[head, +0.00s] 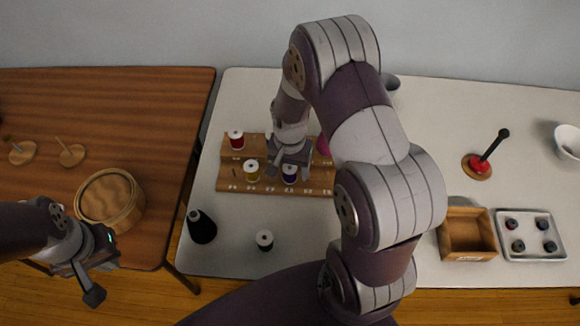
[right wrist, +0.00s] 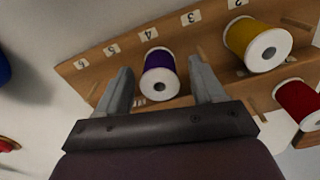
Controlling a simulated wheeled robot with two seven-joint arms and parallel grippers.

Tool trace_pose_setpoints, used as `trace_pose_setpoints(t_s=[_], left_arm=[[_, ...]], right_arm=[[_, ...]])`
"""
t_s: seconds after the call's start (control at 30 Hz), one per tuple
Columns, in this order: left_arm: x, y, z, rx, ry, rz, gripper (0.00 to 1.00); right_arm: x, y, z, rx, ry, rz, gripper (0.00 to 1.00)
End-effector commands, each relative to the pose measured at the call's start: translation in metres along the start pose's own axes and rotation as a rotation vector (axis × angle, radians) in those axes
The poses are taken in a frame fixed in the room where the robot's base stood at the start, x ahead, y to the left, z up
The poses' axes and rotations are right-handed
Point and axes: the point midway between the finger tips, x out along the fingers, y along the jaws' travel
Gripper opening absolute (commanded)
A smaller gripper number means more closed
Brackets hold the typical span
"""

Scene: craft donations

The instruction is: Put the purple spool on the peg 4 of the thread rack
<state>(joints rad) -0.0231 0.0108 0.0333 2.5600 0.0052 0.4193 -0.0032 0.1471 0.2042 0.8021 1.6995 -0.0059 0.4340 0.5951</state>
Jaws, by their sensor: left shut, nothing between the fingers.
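The purple spool (head: 289,174) stands in the front row of the wooden thread rack (head: 224,178). In the right wrist view the purple spool (right wrist: 160,76) lines up with the label 4 (right wrist: 148,35), between labels 3 and 5; its underside and the peg are hidden. My right gripper (right wrist: 159,66) is open, one finger on each side of the spool with a visible gap. In the head view my right gripper (head: 290,158) is just behind and above the spool. My left gripper (head: 94,292) is shut and empty, low at the left.
A yellow spool (head: 251,171) and a red spool (head: 236,140) are on the rack; a magenta spool (head: 323,146) is partly hidden by my arm. A wooden box (head: 466,238) and tray (head: 532,256) are right.

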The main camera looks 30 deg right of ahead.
Motion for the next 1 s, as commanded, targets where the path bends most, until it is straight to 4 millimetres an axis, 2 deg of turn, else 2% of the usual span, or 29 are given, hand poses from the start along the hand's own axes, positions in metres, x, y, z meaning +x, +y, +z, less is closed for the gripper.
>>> trace_pose_setpoints(t_s=[0.13, 0.23, 0.5, 0.63, 0.77, 1.0], left_arm=[[-0.001, 0.0, 0.0, 0.0, 0.0, 0.0, 0.0], [-0.003, 0.0, 0.0, 0.0, 0.0, 0.0, 0.0], [-0.01, 0.0, -0.001, 0.0, 0.0, 0.0, 0.0], [-0.011, 0.0, -0.001, 0.0, 0.0, 0.0, 0.0], [-0.012, 0.0, -0.001, 0.0, 0.0, 0.0, 0.0], [-0.012, 0.0, -0.001, 0.0, 0.0, 0.0, 0.0]], right_arm=[[-0.002, 0.0, 0.0, 0.0, 0.001, 0.0, 0.68], [-0.016, 0.0, -0.001, 0.0, 0.002, -0.001, 0.68], [-0.089, -0.001, -0.001, 0.0, 0.004, -0.003, 0.68], [-0.114, 0.0, 0.0, 0.0, 0.001, -0.001, 0.68], [-0.125, 0.0, 0.0, 0.0, 0.001, 0.0, 0.68], [-0.127, 0.0, 0.0, -0.011, 0.0, 0.0, 0.68]])
